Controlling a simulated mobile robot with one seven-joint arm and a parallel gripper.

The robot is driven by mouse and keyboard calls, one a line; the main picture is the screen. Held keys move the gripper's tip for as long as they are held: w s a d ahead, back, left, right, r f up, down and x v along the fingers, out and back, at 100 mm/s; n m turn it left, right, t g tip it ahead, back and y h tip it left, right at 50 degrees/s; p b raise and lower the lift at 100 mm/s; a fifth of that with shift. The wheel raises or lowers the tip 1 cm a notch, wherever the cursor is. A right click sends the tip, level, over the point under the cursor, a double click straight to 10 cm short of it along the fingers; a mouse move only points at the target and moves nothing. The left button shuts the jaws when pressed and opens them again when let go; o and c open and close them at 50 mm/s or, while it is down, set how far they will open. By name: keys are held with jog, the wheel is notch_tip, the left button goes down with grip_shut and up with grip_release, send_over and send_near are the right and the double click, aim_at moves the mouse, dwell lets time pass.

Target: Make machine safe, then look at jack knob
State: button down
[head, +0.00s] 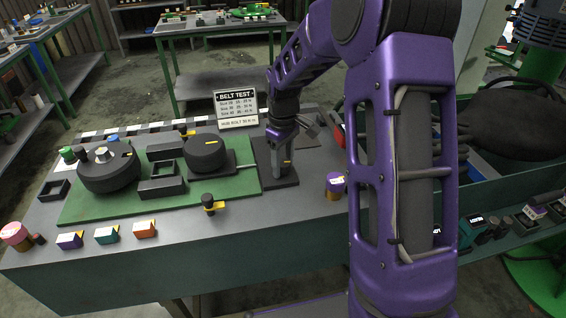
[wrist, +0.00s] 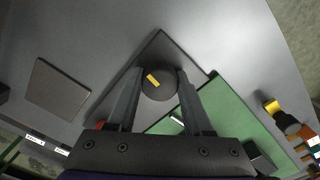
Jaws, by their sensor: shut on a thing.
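A dark round knob with a yellow mark (wrist: 158,87) stands on a dark square base plate (wrist: 160,50); I take it for the jack knob. My gripper (wrist: 160,73) has one finger on each side of it and is shut on it. In the head view my gripper (head: 281,165) points down over the same base plate (head: 263,155), at the right edge of the green board (head: 235,185). The fingers mostly hide the knob there. A pink-red round button (head: 15,233) sits at the table's front left corner. Which part makes the machine safe I cannot tell.
Two dark wheels (head: 108,174) (head: 207,150) and dark blocks (head: 162,187) stand on the board. A BELT TEST sign (head: 236,108) stands behind. Small coloured blocks (head: 107,234) line the front edge.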

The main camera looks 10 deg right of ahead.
aim_at(283, 162)
jog(key=shift+c, duration=1.5)
grip_release()
jog(key=shift+r, duration=0.15)
notch_tip(283, 162, up, 17)
jog(key=shift+r, duration=0.1)
